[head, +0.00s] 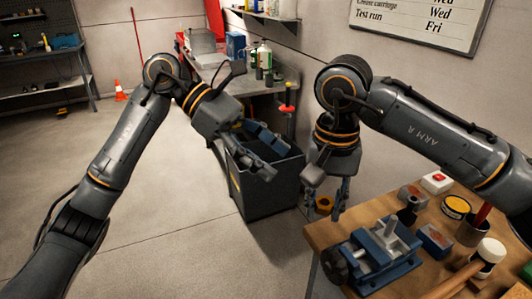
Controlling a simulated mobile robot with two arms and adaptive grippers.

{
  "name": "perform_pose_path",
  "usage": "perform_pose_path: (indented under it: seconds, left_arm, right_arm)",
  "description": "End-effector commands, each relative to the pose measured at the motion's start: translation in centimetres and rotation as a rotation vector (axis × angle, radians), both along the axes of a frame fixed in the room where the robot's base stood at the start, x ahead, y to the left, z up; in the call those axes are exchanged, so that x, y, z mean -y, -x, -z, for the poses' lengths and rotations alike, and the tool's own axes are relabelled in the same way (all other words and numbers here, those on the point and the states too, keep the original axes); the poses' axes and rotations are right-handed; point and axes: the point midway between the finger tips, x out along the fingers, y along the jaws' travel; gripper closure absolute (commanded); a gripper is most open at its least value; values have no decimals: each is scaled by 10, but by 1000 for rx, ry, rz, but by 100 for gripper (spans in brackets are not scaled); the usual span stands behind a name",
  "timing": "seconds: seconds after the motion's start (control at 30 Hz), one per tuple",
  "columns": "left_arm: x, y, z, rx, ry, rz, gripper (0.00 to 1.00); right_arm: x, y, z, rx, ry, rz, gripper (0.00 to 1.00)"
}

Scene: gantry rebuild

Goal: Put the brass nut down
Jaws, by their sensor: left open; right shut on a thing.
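The brass nut (323,206) is a small yellow ring-like piece, partly hidden by the fingers of my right gripper (323,201). That gripper points down and is shut on the nut. It shows just beyond the back left corner of the wooden workbench (322,233); its height against the bench top is hard to tell. My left gripper (270,155) is open and empty, with its two fingers spread in front of a dark bin.
A blue vise (385,262) stands on the bench's left part. Several small items, a yellow tin (457,206) and a mallet (489,251) crowd the rest. The dark open bin (268,195) stands on the floor. A grey bench (283,78) stands behind.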

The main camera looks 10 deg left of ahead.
Motion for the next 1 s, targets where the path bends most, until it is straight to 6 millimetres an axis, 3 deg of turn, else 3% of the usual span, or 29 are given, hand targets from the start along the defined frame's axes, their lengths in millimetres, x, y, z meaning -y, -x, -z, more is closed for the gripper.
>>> perform_pose_path:
  seconds: [0.17,0.7,1.0]
  left_arm:
    - [3,4,5,37,-46,14,38]
    - [80,14,57,32,-38,12,38]
    - [94,15,67,32,-39,10,38]
  right_arm:
    - [0,0,0,0,0,0,100]
    - [0,0,0,0,0,0,100]
    - [0,0,0,0,0,0,100]
